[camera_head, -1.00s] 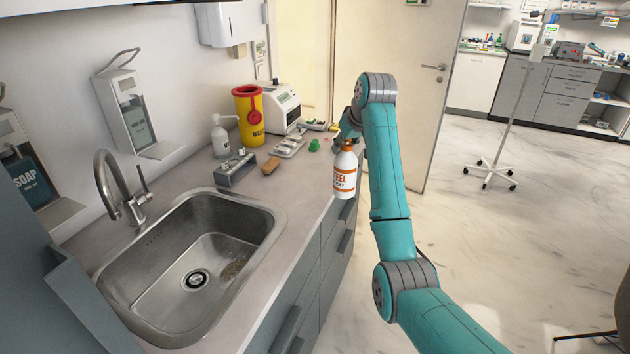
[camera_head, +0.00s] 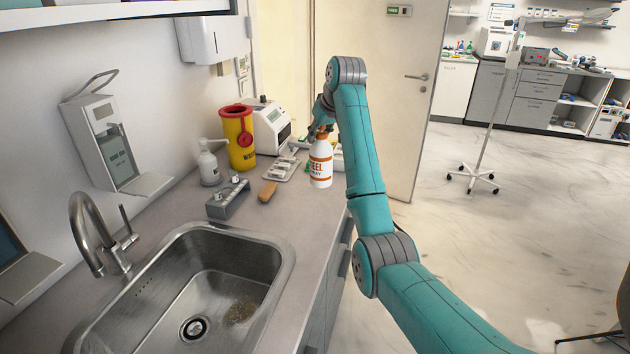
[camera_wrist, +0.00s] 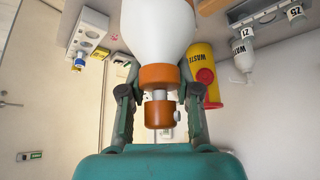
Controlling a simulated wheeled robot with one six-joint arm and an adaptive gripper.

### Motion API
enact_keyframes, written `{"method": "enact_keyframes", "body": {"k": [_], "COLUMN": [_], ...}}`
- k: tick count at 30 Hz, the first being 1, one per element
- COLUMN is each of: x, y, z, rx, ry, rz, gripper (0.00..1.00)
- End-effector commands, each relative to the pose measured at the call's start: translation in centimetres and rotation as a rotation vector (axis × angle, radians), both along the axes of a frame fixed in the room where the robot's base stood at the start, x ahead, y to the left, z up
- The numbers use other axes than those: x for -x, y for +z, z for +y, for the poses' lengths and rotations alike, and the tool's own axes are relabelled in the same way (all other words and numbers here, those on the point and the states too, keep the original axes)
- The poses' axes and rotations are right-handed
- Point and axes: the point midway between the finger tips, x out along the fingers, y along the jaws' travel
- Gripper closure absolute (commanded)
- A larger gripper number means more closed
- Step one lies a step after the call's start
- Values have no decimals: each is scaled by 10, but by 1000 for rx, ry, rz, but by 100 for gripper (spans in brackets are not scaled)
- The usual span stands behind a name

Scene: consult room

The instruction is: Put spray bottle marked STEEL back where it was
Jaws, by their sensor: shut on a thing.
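The spray bottle marked STEEL (camera_head: 321,165) is white with orange lettering and an orange top. In the head view it is upright over the right part of the counter, beyond the brown brush-like object; I cannot tell whether its base touches the counter. My gripper (camera_head: 320,132) is shut on the bottle near its top. In the wrist view the bottle (camera_wrist: 160,30) shows its white body and orange collar between the two fingers (camera_wrist: 160,100). Part of the bottle's top is hidden by my gripper in the head view.
The counter (camera_head: 285,215) holds a metal sink (camera_head: 270,240), a grey rack (camera_head: 228,200), a brown block (camera_head: 267,191), a pump bottle (camera_head: 208,165), a yellow waste bin (camera_head: 239,145) and a white device (camera_head: 270,125). A small tray (camera_head: 280,168) lies left of the bottle. Open floor lies right.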

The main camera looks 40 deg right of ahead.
Motion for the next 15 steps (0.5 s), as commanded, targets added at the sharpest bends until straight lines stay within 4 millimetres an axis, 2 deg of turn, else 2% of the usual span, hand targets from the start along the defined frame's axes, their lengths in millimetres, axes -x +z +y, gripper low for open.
{"method": "enact_keyframes", "body": {"k": [6,15], "x": [1,0], "y": [-37,-63], "z": [0,0], "rx": [0,0], "ry": [0,0], "rz": [1,-1], "gripper": [100,100]}}
